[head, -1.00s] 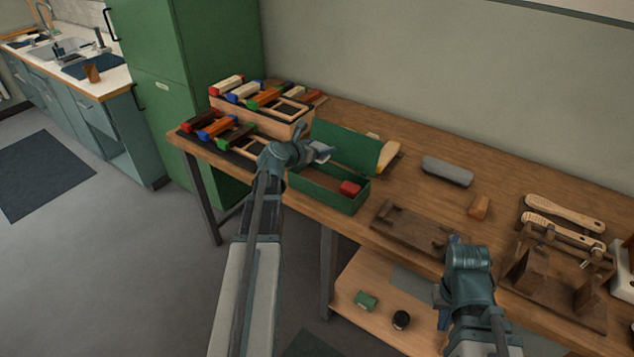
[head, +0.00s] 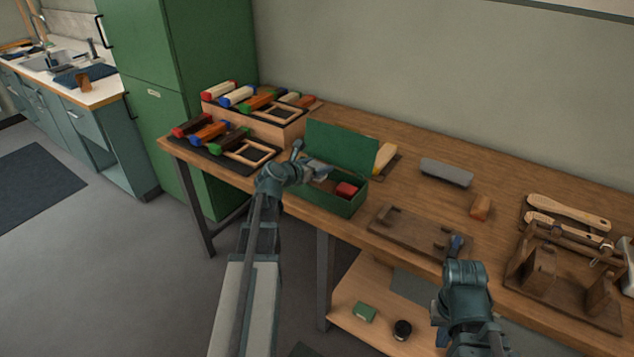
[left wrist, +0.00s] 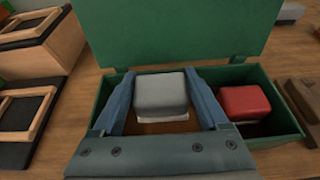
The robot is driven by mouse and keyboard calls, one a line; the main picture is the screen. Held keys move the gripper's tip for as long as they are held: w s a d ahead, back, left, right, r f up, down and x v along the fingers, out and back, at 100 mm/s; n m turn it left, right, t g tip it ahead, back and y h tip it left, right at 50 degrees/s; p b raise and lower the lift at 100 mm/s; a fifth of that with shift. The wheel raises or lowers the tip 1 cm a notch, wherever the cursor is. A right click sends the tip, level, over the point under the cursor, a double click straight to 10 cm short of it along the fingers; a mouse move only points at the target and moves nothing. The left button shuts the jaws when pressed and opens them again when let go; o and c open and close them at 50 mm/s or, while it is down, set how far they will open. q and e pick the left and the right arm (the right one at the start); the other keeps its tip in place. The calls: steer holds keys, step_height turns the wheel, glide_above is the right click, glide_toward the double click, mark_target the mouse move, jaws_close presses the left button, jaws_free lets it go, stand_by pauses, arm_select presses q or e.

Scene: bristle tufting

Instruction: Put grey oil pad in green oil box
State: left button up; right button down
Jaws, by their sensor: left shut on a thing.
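The green oil box (head: 346,203) stands on the workbench with its lid (head: 342,150) up at the back. In the left wrist view, my left gripper (left wrist: 162,98) is shut on the grey oil pad (left wrist: 160,92), one finger on each side of it. The pad is over the left part of the open box. A red block (left wrist: 245,102) sits in the right part, apart from the pad. Whether the pad touches the box floor I cannot tell. In the head view, my right gripper (head: 456,244) is near the bench's front edge, its fingers too unclear to read.
Racks with coloured-end blocks (head: 256,122) stand left of the box. A yellow-handled thing (head: 384,157) lies behind it. A grey block (head: 446,172), a small orange block (head: 480,206) and a wooden jig (head: 418,232) are to the right. The middle of the bench is fairly clear.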

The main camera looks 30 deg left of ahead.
arm_select(q)
step_height(320, 180, down, 4)
steer(key=b, duration=0.3)
steer(key=shift+r+b, duration=0.15)
steer(key=shift+b, duration=0.2)
steer(key=o, duration=1.3)
steer(key=shift+c, duration=0.2)
